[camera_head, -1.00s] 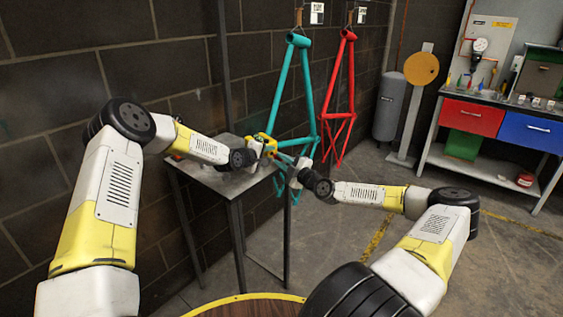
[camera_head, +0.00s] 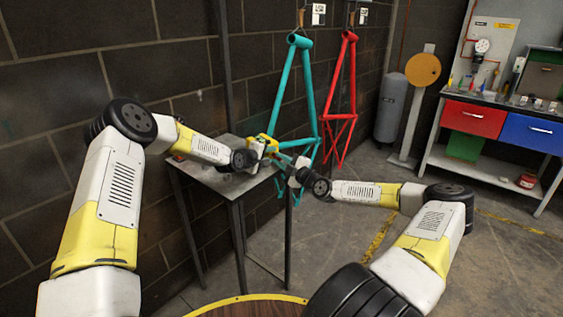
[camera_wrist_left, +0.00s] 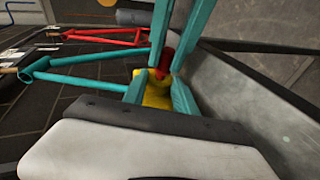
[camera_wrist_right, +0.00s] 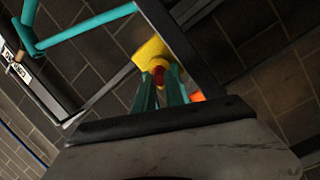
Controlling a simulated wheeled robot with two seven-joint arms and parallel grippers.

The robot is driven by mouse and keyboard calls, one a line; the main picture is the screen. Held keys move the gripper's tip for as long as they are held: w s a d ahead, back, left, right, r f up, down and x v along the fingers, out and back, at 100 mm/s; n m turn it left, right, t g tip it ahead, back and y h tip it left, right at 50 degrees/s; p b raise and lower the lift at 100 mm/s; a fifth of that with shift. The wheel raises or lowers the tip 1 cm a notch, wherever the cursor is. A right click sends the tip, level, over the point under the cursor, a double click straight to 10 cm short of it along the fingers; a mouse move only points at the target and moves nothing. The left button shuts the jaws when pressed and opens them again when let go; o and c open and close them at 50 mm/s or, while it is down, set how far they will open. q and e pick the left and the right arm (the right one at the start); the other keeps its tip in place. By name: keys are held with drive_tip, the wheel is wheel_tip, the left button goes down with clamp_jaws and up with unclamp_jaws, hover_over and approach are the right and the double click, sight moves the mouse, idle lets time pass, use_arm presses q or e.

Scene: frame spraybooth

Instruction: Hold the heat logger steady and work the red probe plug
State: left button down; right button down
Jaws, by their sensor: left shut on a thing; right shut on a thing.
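The yellow heat logger (camera_head: 264,140) is above the small grey table. My left gripper (camera_wrist_left: 157,92) is shut on it, one teal finger on each side of its yellow body (camera_wrist_left: 152,96) in the left wrist view. The red probe plug (camera_wrist_left: 165,62) is up against the logger. My right gripper (camera_wrist_right: 158,86) comes from the opposite side and is shut on the plug, which shows red (camera_wrist_right: 157,78) between its teal fingertips in the right wrist view. The logger (camera_wrist_right: 150,52) lies just beyond. How deep the plug sits I cannot tell.
The grey table (camera_head: 222,182) stands against the dark block wall. A teal bike frame (camera_head: 280,95) hangs close behind the grippers, with a red frame (camera_head: 338,100) to its right. A workbench (camera_head: 500,125) stands far right. Floor between is open.

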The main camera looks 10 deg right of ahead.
drive_tip(key=shift+w+a, duration=0.15)
drive_tip(key=shift+w, duration=0.3)
use_arm(q)
drive_tip(key=shift+d, duration=0.1)
use_arm(e)
drive_tip(key=c, duration=1.3)
unclamp_jaws()
drive_tip(key=v, duration=1.2)
drive_tip(key=shift+c, duration=0.3)
